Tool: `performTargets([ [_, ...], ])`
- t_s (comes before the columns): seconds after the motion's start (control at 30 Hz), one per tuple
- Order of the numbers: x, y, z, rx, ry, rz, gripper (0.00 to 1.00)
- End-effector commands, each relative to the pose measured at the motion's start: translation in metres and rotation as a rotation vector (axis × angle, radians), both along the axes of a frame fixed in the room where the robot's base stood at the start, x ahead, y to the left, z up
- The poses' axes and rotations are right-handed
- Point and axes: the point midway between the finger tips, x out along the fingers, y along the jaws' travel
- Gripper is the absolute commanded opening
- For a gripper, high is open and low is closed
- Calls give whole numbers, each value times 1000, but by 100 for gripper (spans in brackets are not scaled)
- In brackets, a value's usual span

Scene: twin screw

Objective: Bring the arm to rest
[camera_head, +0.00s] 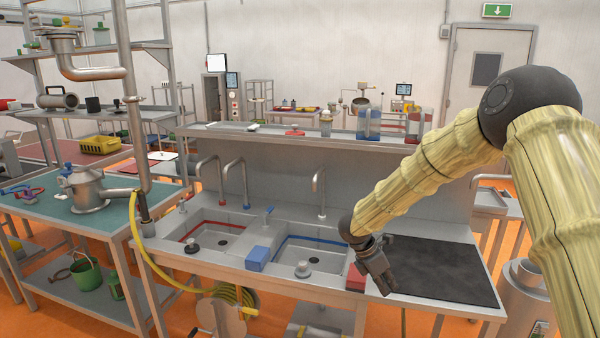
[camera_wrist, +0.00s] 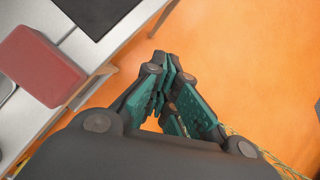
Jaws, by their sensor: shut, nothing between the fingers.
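My gripper (camera_head: 378,275) hangs at the front edge of the sink counter, between a red block and a black mat, in the head view. My arm reaches in from the right. In the wrist view my gripper (camera_wrist: 172,70) points down past the counter edge over orange floor. Its fingers, with green inner pads, come together at the tips and hold nothing. The red block (camera_head: 356,277) sits on the counter just left of the gripper; it also shows in the wrist view (camera_wrist: 42,65). The black mat (camera_head: 440,270) lies on the counter to the right.
The steel counter has two sinks, one red-rimmed (camera_head: 222,240) and one blue-rimmed (camera_head: 310,258), with taps (camera_head: 320,190) behind. A blue block (camera_head: 257,258) stands between them. A yellow hose (camera_head: 240,297) hangs in front. A shelf (camera_head: 300,137) runs along the back.

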Motion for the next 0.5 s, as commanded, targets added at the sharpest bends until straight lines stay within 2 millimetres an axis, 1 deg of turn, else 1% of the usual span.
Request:
performTargets([
  [0.03,-5,-4,-9,-19,24,54,0],
  [0.17,-15,-15,-33,-76,98,227,0],
  [0.27,-25,-24,-57,-129,179,403,0],
  [0.37,-41,-35,-88,-194,295,639,0],
  [0.5,-67,-47,-132,-281,488,1011,0],
])
